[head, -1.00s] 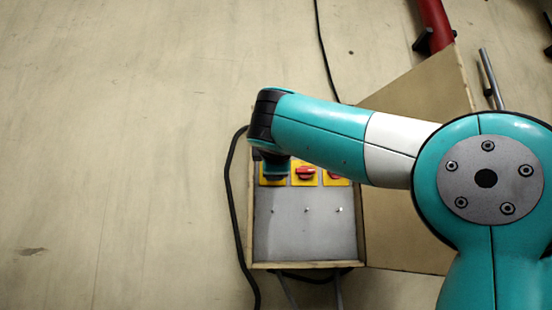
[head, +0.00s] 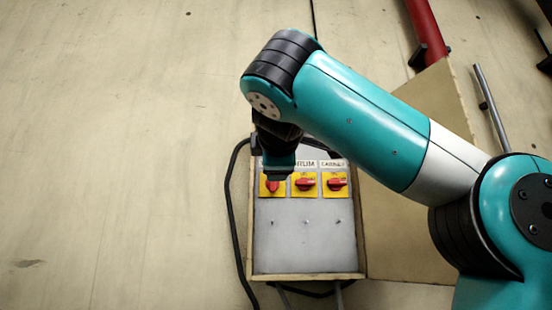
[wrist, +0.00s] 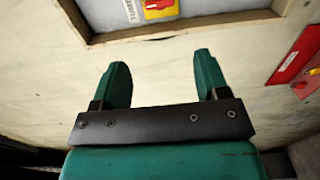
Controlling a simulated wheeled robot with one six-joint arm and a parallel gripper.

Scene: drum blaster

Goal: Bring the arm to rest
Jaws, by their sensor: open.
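My arm reaches in from the right, with its wrist joint bent down above the control box (head: 305,240). My gripper, at the end of the wrist, is largely hidden behind my arm in the head view. In the wrist view my gripper (wrist: 160,62) is open, its two green fingers apart with nothing between them. The box's grey panel carries the left red switch (head: 272,185), the middle red switch (head: 305,184) and the right red switch (head: 336,184) on yellow plates. The middle and right handles look roughly horizontal.
The box's open door (head: 405,235) stands at its right, partly behind my arm. A black cable (head: 232,215) runs along its left side. A red cylinder (head: 428,35) and a grey rod (head: 490,105) are at upper right. The pale wall at left is clear.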

